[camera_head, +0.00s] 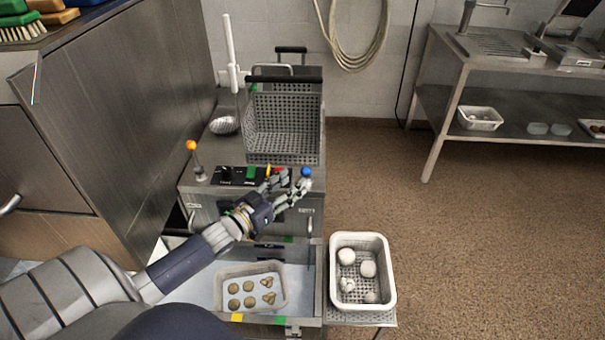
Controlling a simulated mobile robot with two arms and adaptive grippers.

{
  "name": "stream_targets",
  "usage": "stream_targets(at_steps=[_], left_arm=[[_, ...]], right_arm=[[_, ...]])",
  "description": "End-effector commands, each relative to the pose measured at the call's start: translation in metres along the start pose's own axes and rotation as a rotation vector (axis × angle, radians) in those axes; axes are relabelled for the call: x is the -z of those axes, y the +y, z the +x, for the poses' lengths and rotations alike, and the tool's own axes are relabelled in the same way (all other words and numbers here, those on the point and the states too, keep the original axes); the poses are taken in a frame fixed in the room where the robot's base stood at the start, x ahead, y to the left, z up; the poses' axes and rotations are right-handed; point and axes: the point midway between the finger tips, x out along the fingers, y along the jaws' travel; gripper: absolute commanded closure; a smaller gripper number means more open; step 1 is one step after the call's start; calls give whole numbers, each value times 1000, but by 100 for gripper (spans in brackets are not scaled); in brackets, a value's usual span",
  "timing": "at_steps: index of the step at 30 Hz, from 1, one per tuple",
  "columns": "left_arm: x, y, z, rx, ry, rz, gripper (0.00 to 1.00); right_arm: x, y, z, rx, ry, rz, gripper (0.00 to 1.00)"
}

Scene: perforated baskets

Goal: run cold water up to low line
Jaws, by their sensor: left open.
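A steel cooker (240,207) stands in the middle, with a control panel on its front edge. A blue ball knob (306,172) is at the panel's right end, and an orange ball knob (191,145) on a short lever is at its left. My left gripper (292,181) is open at the right part of the panel, its fingers beside the blue knob. I cannot tell whether they touch it. A perforated basket (284,122) with dark handles is at the back of the cooker. No water or low line is visible. My right gripper is out of view.
Below is an open drawer with a tray (222,290) of brown pieces. A white perforated basket (389,296) with pale lumps sits at its right. A ladle (225,125) is beside the cooker's basket. The floor to the right is clear up to a steel table (438,105).

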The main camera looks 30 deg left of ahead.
Motion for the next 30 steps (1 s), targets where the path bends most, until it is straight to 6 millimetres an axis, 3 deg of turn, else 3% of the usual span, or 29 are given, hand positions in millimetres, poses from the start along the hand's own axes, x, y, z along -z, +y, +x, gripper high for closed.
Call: stream_targets(at_steps=[3,10,24,30], left_arm=[[2,0,19,0,2,1,56],[0,0,44,1,0,1,56],[-1,0,53,0,-2,1,56],[-1,0,53,0,-1,0,100]], right_arm=[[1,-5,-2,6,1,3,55],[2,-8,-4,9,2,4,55],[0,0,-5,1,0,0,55],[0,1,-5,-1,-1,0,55]])
